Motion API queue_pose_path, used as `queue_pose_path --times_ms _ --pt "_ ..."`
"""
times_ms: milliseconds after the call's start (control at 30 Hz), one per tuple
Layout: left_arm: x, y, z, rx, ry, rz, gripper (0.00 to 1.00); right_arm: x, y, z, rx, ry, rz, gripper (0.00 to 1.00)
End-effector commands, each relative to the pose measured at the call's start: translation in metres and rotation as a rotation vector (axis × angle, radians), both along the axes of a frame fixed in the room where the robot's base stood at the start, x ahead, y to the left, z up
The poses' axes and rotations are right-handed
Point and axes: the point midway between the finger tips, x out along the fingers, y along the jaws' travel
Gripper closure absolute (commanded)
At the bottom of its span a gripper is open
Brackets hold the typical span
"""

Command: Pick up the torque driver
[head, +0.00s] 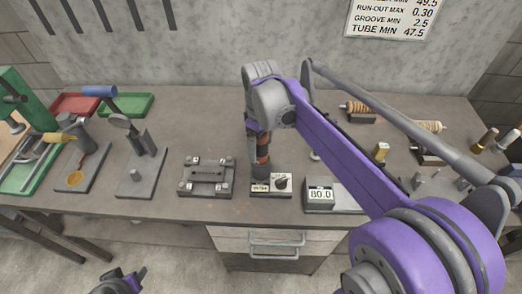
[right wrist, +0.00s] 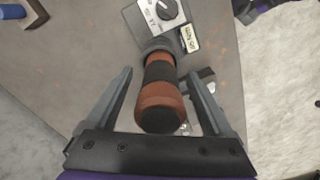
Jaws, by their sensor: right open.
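The torque driver (head: 263,153) stands upright with its lower end in a grey block with a dial (head: 272,184), near the table's front edge. In the right wrist view the driver (right wrist: 160,98) shows an orange-brown handle with black bands, its butt end towards me. My right gripper (right wrist: 160,76) is open, with one finger on each side of the handle and visible gaps to both. In the head view my right gripper (head: 257,136) is over the driver and partly hides it. My left gripper (head: 134,279) is low at the bottom edge, away from the table; its jaws are unclear.
A display box reading 80.0 (head: 319,195) stands just right of the dial block. A grey clamp fixture (head: 207,176) is to the left. Further left are stands, a red tray (head: 75,103) and a green tray (head: 126,105). Spools and small parts lie at the right.

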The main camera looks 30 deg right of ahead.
Motion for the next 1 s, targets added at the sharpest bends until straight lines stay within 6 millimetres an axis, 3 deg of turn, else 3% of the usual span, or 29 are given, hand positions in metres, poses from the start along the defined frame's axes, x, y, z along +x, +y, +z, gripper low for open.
queue_pose_path --times_ms 100,567,1000 --pt "0.0000 0.0000 0.0001 0.000 0.000 0.000 0.50 0.0001 0.0000 0.0004 0.000 0.000 0.000 0.17" --pt "0.0000 0.0000 0.0001 0.000 0.000 0.000 0.50 0.0000 0.0000 0.0006 0.000 0.000 0.000 1.00" --pt "0.0003 0.0000 0.0007 0.000 -0.001 0.000 0.50 0.0001 0.0000 0.0062 0.000 0.000 0.000 1.00"
